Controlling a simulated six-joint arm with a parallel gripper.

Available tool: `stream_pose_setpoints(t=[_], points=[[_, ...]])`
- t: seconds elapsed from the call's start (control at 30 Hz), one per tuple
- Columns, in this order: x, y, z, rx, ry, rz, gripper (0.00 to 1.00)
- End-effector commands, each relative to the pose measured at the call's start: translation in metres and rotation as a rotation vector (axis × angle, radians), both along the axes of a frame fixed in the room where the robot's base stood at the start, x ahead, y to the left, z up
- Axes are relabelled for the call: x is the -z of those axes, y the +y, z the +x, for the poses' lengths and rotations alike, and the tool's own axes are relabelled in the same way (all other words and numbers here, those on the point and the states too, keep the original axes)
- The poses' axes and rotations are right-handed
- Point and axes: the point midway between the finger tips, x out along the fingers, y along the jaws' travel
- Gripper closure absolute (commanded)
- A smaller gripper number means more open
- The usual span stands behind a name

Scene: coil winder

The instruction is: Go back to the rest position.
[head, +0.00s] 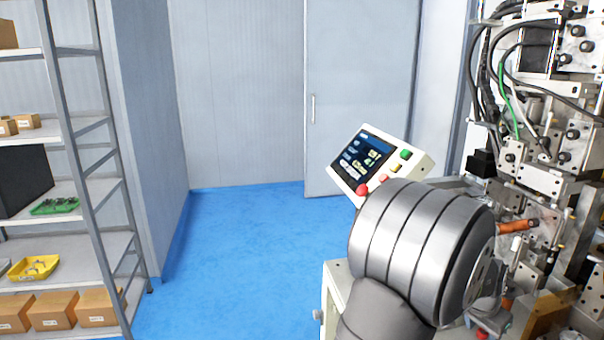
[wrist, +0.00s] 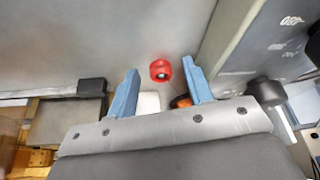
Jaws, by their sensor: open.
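In the wrist view my gripper (wrist: 160,68) has its two blue fingers spread apart with nothing held between them. A red round knob or button (wrist: 160,71) on a grey surface shows between the fingertips; I cannot tell how far beyond them it is. In the head view my large grey arm joint fills the lower right, and my gripper is hidden.
The coil winder (head: 545,150), with cables and metal blocks, stands close on the right. A tilted control panel (head: 372,165) with a screen and buttons is just behind my arm. A shelf rack (head: 85,170) with boxes stands left. The blue floor (head: 240,240) between is clear.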

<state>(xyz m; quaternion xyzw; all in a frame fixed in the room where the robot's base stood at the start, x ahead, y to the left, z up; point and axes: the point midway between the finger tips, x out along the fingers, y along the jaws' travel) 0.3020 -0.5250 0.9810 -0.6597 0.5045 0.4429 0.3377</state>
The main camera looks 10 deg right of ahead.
Motion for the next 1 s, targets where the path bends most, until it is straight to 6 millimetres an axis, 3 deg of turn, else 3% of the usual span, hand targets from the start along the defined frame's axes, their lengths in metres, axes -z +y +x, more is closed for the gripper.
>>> stream_pose_setpoints(t=[0.03,0.33,1.0], points=[[-0.017,-0.001,0.001,0.0,-0.005,-0.008,0.53],[-0.078,0.0,0.001,0.0,-0.004,-0.007,0.53],[-0.163,-0.084,-0.003,0.011,-0.001,-0.006,0.53]])
